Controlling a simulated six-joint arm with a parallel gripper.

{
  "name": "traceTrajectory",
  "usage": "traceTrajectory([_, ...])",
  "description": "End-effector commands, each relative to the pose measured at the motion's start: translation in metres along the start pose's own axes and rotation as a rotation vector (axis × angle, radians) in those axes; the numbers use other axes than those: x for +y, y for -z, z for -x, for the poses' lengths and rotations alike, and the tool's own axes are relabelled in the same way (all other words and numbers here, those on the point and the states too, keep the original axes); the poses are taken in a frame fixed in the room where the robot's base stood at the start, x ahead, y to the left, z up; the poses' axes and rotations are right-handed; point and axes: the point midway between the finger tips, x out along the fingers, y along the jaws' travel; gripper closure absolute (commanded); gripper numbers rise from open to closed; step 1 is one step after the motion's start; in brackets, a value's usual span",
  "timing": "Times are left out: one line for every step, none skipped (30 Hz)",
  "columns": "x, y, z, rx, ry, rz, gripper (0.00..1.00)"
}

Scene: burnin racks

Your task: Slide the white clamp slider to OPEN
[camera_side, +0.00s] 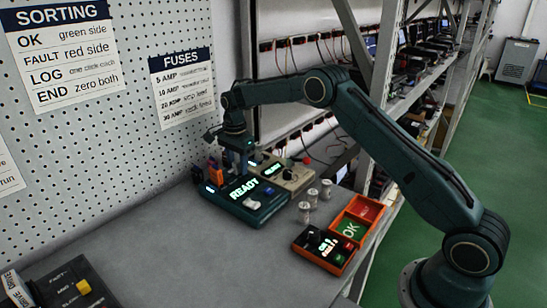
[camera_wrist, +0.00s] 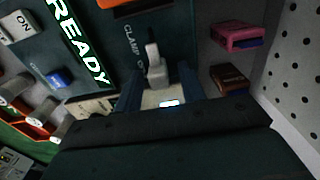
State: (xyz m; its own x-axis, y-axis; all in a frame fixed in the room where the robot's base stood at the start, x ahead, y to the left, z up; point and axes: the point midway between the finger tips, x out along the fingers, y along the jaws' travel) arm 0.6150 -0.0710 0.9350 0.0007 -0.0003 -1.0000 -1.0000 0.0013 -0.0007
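The white clamp slider (camera_wrist: 155,66) stands up from the dark teal test unit (camera_wrist: 105,22) in the wrist view, beside printed lettering that begins "CLAMP O". The rest of the lettering is hard to read. My gripper (camera_wrist: 157,74) is open, with one dark finger on each side of the slider. A gap seems to show on both sides; I cannot tell whether either finger touches it. In the side view my gripper (camera_side: 238,168) points down at the back of the unit (camera_side: 262,212), whose display reads READY. The slider is hidden there.
A blue button (camera_wrist: 57,78) and a white ON switch (camera_wrist: 18,26) are on the unit. A pink block (camera_wrist: 240,37) and a brown block (camera_wrist: 230,78) lie close to my right finger. A beige unit (camera_side: 296,180), metallic cylinders (camera_side: 304,212) and an orange tray (camera_side: 325,262) stand nearby.

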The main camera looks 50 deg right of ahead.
Motion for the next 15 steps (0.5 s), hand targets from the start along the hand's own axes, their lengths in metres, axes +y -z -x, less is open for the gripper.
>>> traceTrajectory([0.000,0.000,0.000,0.000,0.000,0.001,0.60])
traceTrajectory([0.000,0.000,0.001,0.000,0.000,0.001,0.60])
traceTrajectory([0.000,-0.001,0.002,0.000,0.000,0.001,0.60])
traceTrajectory([0.000,-0.001,0.003,0.000,0.001,0.001,0.60])
traceTrajectory([0.000,-0.001,0.005,0.000,0.001,0.001,0.60])
traceTrajectory([0.000,-0.001,0.007,0.000,0.001,0.001,0.60])
traceTrajectory([0.000,-0.001,0.009,0.000,0.001,0.001,0.60])
traceTrajectory([0.000,-0.001,0.012,0.000,0.001,0.001,0.60])
traceTrajectory([0.000,-0.001,0.016,0.000,0.001,0.001,0.60])
traceTrajectory([0.000,-0.001,0.019,0.000,0.001,0.001,0.60])
traceTrajectory([-0.001,-0.001,0.023,0.000,0.002,0.001,0.60])
traceTrajectory([-0.001,-0.001,0.028,0.000,0.003,0.001,0.60])
traceTrajectory([-0.001,-0.001,0.033,0.000,0.003,0.001,0.60])
traceTrajectory([-0.001,0.000,0.037,0.000,0.004,0.001,0.60])
traceTrajectory([-0.001,0.000,0.043,0.000,0.003,0.001,0.60])
